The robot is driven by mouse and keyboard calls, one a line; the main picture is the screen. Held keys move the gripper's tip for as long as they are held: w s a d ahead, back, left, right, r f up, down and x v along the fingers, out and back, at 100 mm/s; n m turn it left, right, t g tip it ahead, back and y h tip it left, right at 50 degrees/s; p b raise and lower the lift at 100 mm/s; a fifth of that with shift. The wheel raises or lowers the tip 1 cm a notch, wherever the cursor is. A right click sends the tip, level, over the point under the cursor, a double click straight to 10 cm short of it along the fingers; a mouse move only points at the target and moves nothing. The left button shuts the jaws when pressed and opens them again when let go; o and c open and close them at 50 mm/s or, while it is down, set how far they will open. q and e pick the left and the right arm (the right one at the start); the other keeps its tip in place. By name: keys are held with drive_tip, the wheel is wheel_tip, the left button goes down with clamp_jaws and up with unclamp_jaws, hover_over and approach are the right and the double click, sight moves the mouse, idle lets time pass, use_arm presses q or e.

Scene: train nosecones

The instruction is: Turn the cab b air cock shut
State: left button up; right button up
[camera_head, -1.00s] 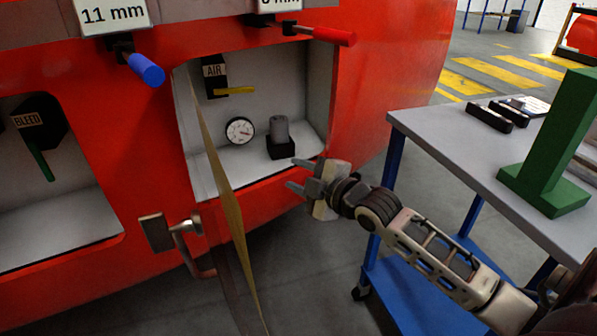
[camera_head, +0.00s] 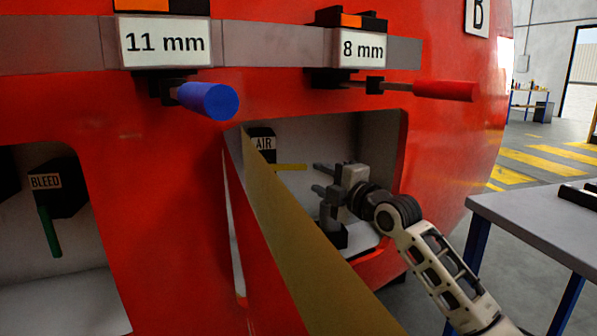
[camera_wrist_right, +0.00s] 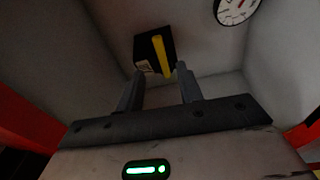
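The air cock is a black block labelled AIR (camera_head: 262,143) with a yellow handle (camera_head: 290,167), on the back wall of a recess in the red nosecone. The handle points right, roughly level, in the head view. A sign with B (camera_head: 477,16) is on the nosecone. My right gripper (camera_head: 318,177) is inside the recess, open and empty, just right of the handle's end. In the right wrist view the handle (camera_wrist_right: 161,55) lies ahead, between the lines of the open fingers (camera_wrist_right: 160,74), apart from them. My left gripper is not in view.
An open hatch door (camera_head: 300,250) juts out left of the recess. A black block (camera_head: 333,237) stands low behind my gripper; a gauge (camera_wrist_right: 237,8) shows in the wrist view. Blue (camera_head: 208,101) and red (camera_head: 445,91) handles hang above. A table (camera_head: 540,222) stands right.

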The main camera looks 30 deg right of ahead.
sight(297, 168)
drive_tip(key=w, duration=0.2)
drive_tip(key=w+a, duration=0.1)
drive_tip(key=w, duration=0.2)
drive_tip(key=w+b, duration=0.1)
drive_tip(key=w, duration=0.2)
drive_tip(key=shift+w+a, duration=0.15)
drive_tip(key=shift+w, duration=0.1)
drive_tip(key=shift+r, duration=0.1)
clamp_jaws()
